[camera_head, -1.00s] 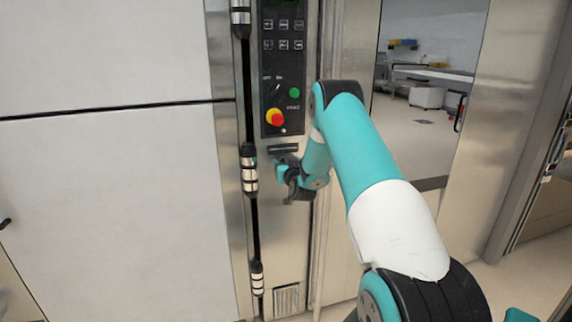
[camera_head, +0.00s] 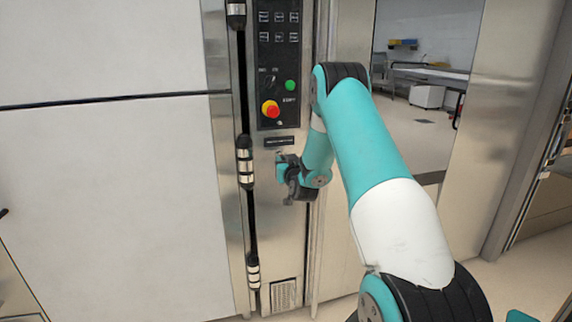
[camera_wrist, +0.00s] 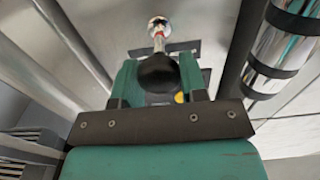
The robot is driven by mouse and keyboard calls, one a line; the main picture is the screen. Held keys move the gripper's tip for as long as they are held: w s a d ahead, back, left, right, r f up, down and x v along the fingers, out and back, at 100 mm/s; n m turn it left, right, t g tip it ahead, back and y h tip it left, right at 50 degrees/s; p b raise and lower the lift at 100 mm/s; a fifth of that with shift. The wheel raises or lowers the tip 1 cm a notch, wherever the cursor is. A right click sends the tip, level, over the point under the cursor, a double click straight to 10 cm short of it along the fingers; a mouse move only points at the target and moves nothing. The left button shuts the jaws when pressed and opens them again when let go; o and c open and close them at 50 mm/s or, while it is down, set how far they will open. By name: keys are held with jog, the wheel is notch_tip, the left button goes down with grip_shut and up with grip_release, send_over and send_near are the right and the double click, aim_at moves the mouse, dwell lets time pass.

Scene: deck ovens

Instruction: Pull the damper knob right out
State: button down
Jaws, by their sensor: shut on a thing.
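The damper knob (camera_wrist: 158,72) is a black ball in the wrist view, on a thin rod (camera_wrist: 159,42) with a red band. The rod runs to a bright round metal collar (camera_wrist: 158,24) on the oven front, and a length of it shows between ball and collar. My gripper (camera_wrist: 158,78) is shut on the knob, with one green finger on each side. In the head view my gripper (camera_head: 287,180) is at the narrow steel panel, below the black control panel (camera_head: 279,65); the knob is hidden there.
Steel hinges (camera_head: 245,160) run down the panel's left side, close to my gripper; a hinge (camera_wrist: 272,55) also shows in the wrist view. A large white panel (camera_head: 110,190) lies left. A vent grille (camera_head: 283,295) is below. An opening to another room is right.

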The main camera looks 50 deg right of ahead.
jog(key=c, duration=0.7)
grip_release()
jog(key=shift+s+a, duration=0.1)
jog(key=shift+s+a+f, duration=0.1)
jog(key=shift+s, duration=0.2)
jog(key=b+v, duration=1.4)
jog(key=v, duration=0.2)
jog(key=shift+s+a+b, duration=0.2)
jog(key=shift+s+b, duration=0.2)
